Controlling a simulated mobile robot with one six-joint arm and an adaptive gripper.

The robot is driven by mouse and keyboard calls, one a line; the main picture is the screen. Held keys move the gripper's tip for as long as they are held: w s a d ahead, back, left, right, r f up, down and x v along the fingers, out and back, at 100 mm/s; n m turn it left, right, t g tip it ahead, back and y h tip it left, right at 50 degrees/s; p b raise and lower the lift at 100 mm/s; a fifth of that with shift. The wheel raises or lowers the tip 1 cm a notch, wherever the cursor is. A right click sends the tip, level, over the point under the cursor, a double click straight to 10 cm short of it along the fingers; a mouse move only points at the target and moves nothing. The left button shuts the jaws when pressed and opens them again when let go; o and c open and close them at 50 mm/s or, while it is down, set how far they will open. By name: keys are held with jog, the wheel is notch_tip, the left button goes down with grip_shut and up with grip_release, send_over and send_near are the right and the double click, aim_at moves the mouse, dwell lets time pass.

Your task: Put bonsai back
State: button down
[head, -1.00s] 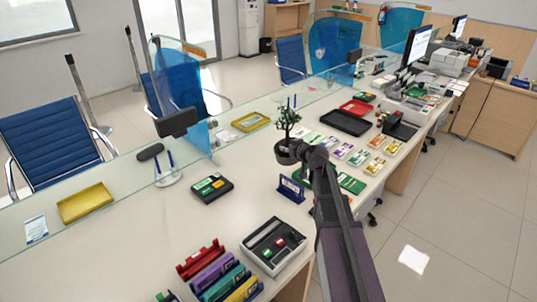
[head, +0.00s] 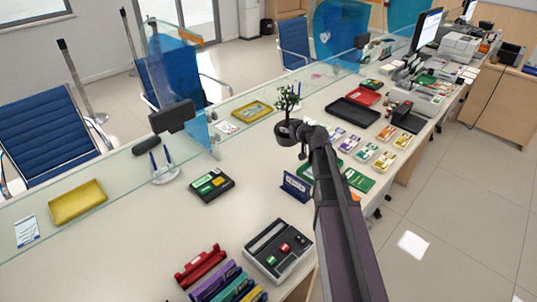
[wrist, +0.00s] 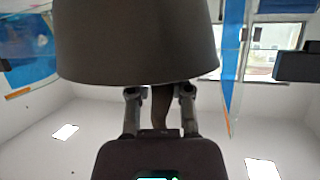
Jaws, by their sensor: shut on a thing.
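The bonsai (head: 287,98) is a small green tree in a dark round pot (head: 286,134). It stands upright over the middle of the counter in the head view. In the wrist view the pot (wrist: 137,45) fills the upper part, with its wide rim toward my fingers. My gripper (head: 298,130) is beside the pot's right side. In the wrist view my gripper (wrist: 160,93) is shut on the brown trunk (wrist: 162,108) just by the rim. Whether the pot touches the counter I cannot tell. The foliage is hidden in the wrist view.
A glass screen (head: 180,90) runs behind the counter (head: 130,225). Near the bonsai are a yellow tray (head: 251,111), a black tray (head: 352,113), a blue nameplate (head: 296,187) and a dark card box (head: 212,187). The counter left of the nameplate has bare room.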

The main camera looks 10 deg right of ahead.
jog(key=w+a+f+b, duration=0.2)
jog(key=w+f+b, duration=0.2)
jog(key=w, duration=0.2)
jog(key=w+a+f+n+y+b, duration=0.1)
jog(key=w+a+f+b, duration=0.2)
jog(key=w, duration=0.4)
jog(key=shift+w+a+f+b, duration=0.15)
jog(key=shift+a+f+b, duration=0.1)
jog(key=shift+f+b, duration=0.2)
notch_tip(320, 180, down, 6)
jog(key=b, duration=0.6)
jog(key=shift+f, duration=0.15)
jog(key=shift+f+b, duration=0.1)
jog(key=shift+b, duration=0.2)
jog(key=shift+f+b, duration=1.75)
jog(key=shift+f, duration=0.05)
jog(key=shift+f, duration=0.1)
